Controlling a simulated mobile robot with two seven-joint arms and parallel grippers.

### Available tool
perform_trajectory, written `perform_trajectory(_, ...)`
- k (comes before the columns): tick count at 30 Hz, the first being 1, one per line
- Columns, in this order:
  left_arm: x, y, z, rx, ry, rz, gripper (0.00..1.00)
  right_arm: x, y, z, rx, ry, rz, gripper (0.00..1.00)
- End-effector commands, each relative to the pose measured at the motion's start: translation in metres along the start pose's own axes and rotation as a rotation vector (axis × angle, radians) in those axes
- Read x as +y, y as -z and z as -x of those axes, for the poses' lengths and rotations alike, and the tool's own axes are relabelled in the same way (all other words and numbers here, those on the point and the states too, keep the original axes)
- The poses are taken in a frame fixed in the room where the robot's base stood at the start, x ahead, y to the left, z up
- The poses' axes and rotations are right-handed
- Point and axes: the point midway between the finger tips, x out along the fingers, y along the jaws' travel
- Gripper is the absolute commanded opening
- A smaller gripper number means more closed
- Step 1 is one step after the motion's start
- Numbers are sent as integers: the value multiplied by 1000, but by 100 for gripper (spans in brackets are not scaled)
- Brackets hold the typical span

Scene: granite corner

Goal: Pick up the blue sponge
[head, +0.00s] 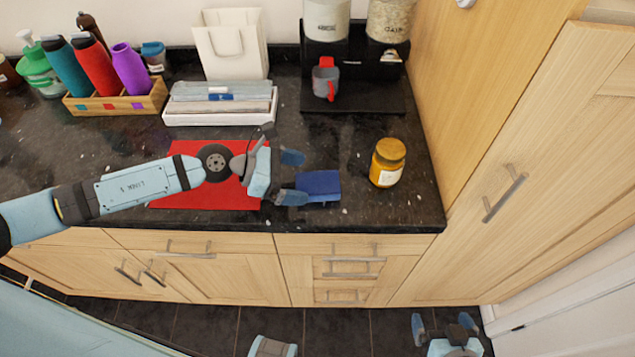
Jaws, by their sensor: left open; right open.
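The blue sponge (319,186) lies on the dark granite counter near its front edge, just right of the red mat (216,202). My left gripper (292,178) reaches in from the left over the red mat. Its jaws are open and point right, with the fingertips close to the sponge's left end. I cannot tell whether the lower fingertip touches the sponge. My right gripper (446,326) is low at the bottom right, in front of the cupboards and far from the counter top. Its jaws are open and empty.
A yellow-lidded jar (387,163) stands right of the sponge. Behind are a white tray (220,118), a dispenser stand (352,97) with a grey and red mug (325,79), and a wooden bottle crate (118,104). A tall cupboard (500,130) bounds the counter's right side.

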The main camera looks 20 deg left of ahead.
Motion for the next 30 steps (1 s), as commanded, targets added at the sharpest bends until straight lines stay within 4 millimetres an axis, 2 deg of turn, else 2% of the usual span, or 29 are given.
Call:
perform_trajectory(7, 0, 0, -36, -2, 0, 0, 96, 1, 11, 7, 2, -2, 0, 100)
perform_trajectory(10, 0, 0, -43, -2, 0, 0, 96, 1, 13, 8, 4, -2, 0, 100)
perform_trajectory(16, 0, 1, -44, -1, 0, -1, 96, 1, 14, 8, 6, -2, 0, 100)
perform_trajectory(17, 0, 1, -44, -1, 0, -1, 93, 1, 14, 8, 5, -2, 0, 100)
perform_trajectory(21, 0, 1, -44, -1, 0, 0, 61, 0, 13, 8, 4, -1, 0, 100)
perform_trajectory(24, 0, 1, -44, -1, 0, 0, 43, 0, 13, 8, 4, -1, 0, 100)
perform_trajectory(30, 0, 1, -43, -1, 0, 0, 43, 0, 11, 8, 1, 0, 0, 100)
